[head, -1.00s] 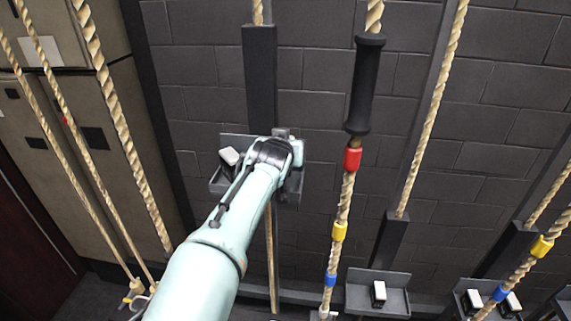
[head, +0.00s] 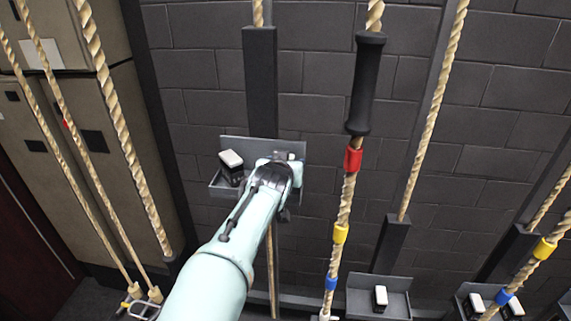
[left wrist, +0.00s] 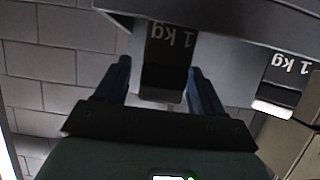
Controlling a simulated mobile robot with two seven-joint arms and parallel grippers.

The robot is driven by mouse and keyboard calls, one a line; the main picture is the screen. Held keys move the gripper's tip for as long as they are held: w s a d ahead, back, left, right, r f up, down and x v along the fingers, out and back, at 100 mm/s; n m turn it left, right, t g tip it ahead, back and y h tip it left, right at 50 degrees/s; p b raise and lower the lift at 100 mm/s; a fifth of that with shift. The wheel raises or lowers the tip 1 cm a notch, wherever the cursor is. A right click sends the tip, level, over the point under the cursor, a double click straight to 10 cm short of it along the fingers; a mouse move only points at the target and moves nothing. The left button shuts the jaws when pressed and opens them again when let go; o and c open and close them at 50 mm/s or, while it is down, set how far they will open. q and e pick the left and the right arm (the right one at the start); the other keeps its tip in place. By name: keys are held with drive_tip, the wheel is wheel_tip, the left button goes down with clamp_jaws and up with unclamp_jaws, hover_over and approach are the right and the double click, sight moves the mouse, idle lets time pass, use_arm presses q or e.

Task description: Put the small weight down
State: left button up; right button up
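A tray (head: 262,147) on the dark counterweight post holds small dark weights. One dark weight with a pale top (head: 231,167) stands at the tray's left; it also shows at the right of the left wrist view (left wrist: 288,72). A second weight marked 1 kg (left wrist: 168,50) is at the tray, between the fingers of my left gripper (left wrist: 160,78). The fingers are apart, with a visible gap beside this weight. In the head view my left wrist mostly hides it. My right gripper is not in view.
A rope with a black handle (head: 365,85) and red, yellow and blue bands hangs right of my arm. Other trays with weights, such as one at the lower right (head: 353,290), stand along the dark brick wall. More ropes (head: 120,130) hang at the left.

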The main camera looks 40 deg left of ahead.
use_arm(q)
drive_tip(key=shift+r, duration=0.2)
drive_tip(key=shift+s+d+r, duration=0.15)
drive_tip(key=shift+s+d, duration=0.25)
drive_tip(key=b+v, duration=0.2)
drive_tip(key=v, duration=0.9)
drive_tip(key=shift+a, duration=0.2)
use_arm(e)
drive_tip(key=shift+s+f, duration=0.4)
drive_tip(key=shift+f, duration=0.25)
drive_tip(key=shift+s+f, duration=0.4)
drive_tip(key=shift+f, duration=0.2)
